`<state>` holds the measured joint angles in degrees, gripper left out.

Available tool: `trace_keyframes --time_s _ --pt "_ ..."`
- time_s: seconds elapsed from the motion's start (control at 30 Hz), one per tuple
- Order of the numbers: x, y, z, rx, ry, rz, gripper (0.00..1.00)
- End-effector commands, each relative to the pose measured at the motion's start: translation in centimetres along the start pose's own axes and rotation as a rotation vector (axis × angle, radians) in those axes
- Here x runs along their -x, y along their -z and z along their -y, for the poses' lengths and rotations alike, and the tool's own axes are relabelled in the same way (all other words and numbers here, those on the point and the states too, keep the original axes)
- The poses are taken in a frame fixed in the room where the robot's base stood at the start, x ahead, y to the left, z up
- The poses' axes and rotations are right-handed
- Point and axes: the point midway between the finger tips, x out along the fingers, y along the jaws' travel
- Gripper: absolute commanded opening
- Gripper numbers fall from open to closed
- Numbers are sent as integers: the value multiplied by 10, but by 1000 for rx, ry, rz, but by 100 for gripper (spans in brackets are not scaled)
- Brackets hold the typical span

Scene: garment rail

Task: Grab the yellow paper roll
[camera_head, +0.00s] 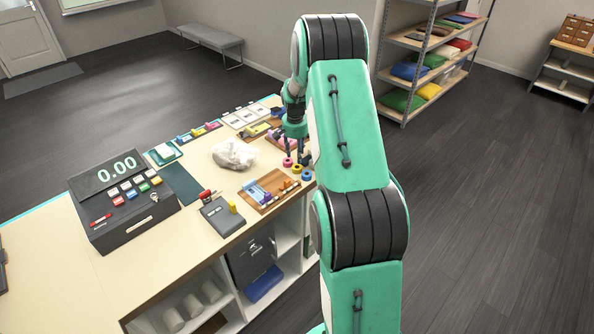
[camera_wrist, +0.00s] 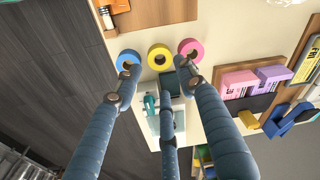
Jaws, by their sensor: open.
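The yellow paper roll (camera_wrist: 151,57) lies flat as a ring on the pale counter in the wrist view, between a blue roll (camera_wrist: 121,59) and a pink roll (camera_wrist: 199,46). In the head view the yellow roll (camera_head: 297,170) sits near the counter's right edge. My gripper (camera_wrist: 160,78) is open and empty, its blue-grey fingers spread and pointing toward the row of rolls. In the head view my gripper (camera_head: 297,150) hangs above the rolls, partly hidden by my arm.
A wooden tray (camera_head: 251,193) of small items is close to the rolls. A crumpled white bag (camera_head: 234,154) and a cash register (camera_head: 122,200) stand further left on the counter. Pink and purple packs (camera_wrist: 240,79) sit right of the rolls in the wrist view.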

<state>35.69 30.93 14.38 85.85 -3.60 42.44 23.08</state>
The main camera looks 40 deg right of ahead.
Motion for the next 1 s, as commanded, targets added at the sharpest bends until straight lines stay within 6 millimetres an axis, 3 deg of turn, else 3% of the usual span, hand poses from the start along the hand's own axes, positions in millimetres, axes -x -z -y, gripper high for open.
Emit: trace_keyframes --time_s 0.2,0.73,1.0 --pt "-23 0 0 0 0 0 40" --pt "-30 0 0 0 0 0 40" --pt "-59 -1 0 0 0 1 40"
